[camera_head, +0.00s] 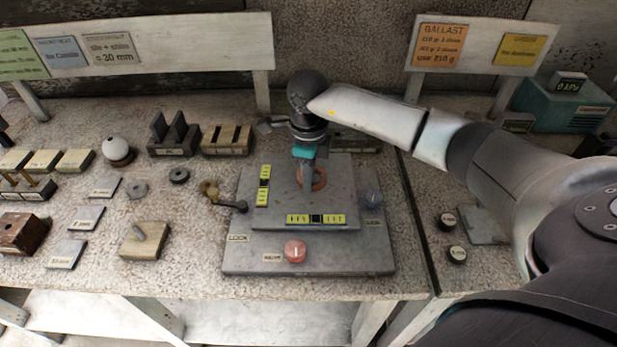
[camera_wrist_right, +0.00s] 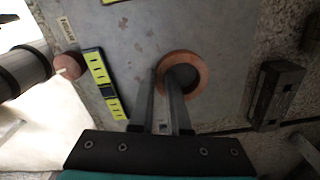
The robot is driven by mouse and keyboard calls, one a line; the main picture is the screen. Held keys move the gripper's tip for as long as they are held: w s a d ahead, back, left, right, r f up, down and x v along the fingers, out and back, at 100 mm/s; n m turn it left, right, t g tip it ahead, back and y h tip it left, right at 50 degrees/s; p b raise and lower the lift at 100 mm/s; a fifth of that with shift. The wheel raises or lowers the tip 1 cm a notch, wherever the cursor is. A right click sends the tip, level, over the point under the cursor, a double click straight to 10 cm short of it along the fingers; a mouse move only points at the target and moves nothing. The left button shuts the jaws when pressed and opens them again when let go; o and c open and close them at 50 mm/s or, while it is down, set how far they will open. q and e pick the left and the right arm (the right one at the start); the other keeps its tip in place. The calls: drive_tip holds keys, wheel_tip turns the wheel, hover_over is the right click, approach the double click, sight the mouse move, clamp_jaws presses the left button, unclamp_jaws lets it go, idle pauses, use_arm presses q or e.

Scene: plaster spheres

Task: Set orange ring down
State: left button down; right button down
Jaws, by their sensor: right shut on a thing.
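The orange ring (camera_head: 321,178) is a flat copper-orange ring at the upper middle of the grey stepped plate (camera_head: 275,212). In the right wrist view the ring (camera_wrist_right: 202,73) surrounds a dark round centre and appears flat at the plate's surface; I cannot tell whether it touches. My right gripper (camera_head: 307,187) points down over the plate, its narrow fingers shut on the ring's near rim. In the right wrist view its fingertips (camera_wrist_right: 162,76) meet the rim's left side, and the fingers partly hide the ring in the head view. My left gripper is not in view.
A white sphere (camera_head: 115,148) and several labelled blocks fill the left bench.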

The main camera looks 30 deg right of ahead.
drive_tip(key=shift+f, duration=0.3)
drive_tip(key=c, duration=0.8)
unclamp_jaws()
drive_tip(key=shift+r, duration=0.15)
drive_tip(key=shift+r+p, duration=1.35)
drive_tip(key=shift+r, duration=0.6)
drive_tip(key=shift+s+f, duration=0.1)
